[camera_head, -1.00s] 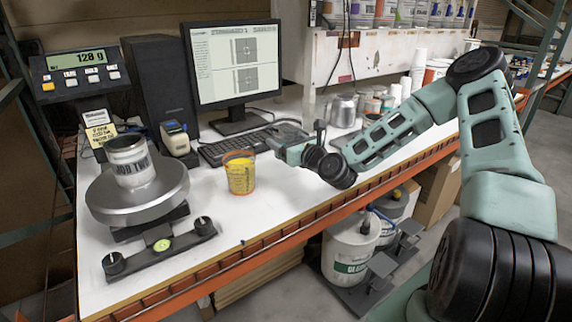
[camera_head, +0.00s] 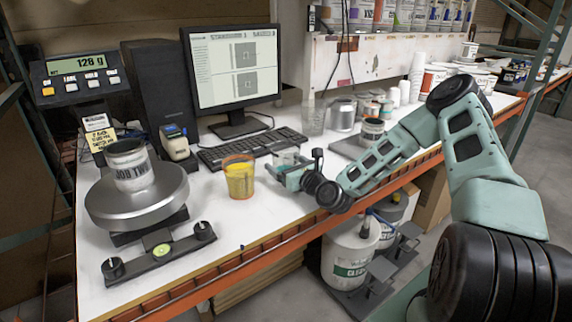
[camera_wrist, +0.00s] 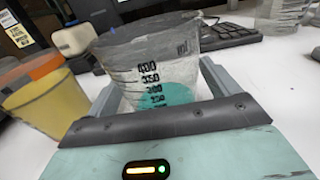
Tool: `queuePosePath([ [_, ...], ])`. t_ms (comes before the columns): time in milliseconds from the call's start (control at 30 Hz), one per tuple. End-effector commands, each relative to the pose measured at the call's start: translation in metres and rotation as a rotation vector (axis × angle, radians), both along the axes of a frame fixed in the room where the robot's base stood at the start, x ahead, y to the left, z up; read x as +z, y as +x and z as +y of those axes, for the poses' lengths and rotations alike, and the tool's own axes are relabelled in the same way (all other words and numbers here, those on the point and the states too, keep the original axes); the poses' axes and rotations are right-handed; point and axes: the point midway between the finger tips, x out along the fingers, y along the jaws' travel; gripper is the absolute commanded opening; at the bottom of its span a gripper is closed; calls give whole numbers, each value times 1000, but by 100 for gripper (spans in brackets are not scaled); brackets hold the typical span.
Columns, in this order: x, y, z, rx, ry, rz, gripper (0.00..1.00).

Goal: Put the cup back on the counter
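A clear graduated cup (camera_wrist: 150,50) with dark measure marks stands between the fingers of my gripper (camera_wrist: 160,95) in the wrist view. The fingers lie along both sides of it and appear to grip it. A teal patch shows low in the cup; I cannot tell if it is contents or my gripper seen through the wall. In the head view my gripper (camera_head: 290,177) is low over the white counter (camera_head: 215,245), and the cup (camera_head: 288,158) is faint there. I cannot tell whether its base touches the counter.
A yellow cup (camera_head: 240,178) stands close left of my gripper. The keyboard (camera_head: 250,147) is behind. A scale with a can (camera_head: 130,165) stands at the left. Another clear cup (camera_head: 313,118) and several cans are at the back right.

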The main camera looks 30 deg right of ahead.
Motion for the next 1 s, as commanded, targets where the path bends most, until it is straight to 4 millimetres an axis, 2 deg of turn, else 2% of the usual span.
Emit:
queuePosePath([
  [367,5,0,0,0,-1,-1,96],
  [433,2,-6,-1,-1,1,1,96],
  [567,1,-28,-2,-2,3,1,96],
  [800,1,-80,-3,-2,3,1,96],
  [1000,2,-109,-4,-2,1,1,96],
])
